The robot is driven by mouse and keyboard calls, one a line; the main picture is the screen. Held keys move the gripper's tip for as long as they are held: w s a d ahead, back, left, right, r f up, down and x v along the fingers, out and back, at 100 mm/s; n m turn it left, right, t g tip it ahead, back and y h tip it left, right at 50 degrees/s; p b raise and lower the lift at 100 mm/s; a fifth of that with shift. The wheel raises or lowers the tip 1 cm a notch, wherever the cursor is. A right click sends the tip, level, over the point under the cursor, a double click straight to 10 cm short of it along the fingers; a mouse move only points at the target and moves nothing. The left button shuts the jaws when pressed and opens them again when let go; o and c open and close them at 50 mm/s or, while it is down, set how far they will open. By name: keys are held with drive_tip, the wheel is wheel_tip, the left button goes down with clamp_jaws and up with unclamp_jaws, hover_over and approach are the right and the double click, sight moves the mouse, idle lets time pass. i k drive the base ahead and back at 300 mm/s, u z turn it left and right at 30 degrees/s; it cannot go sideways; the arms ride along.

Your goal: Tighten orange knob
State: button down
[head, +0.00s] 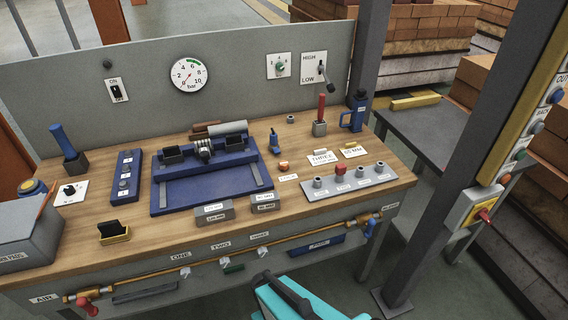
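A small orange knob (284,166) sits on the wooden bench top, right of the blue clamp fixture (212,190). A small white label (288,177) lies just in front of it; its text is too small to read. I cannot tell from here how tight the knob is. A teal and dark part of my own arm shows at the bottom edge of the head view, in front of the bench and well apart from the knob. My gripper's fingers are not visible.
A grey plate with several pegs and one red cap (341,169) lies right of the knob. Grey labelled blocks (214,212) stand at the front. A red-handled tool (320,115) and a blue bottle (357,110) stand behind. A dark post (450,150) rises at right.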

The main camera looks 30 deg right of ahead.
sight(283, 164)
drive_tip(key=u, duration=0.35)
drive_tip(key=k, duration=0.6)
drive_tip(key=u, duration=0.55)
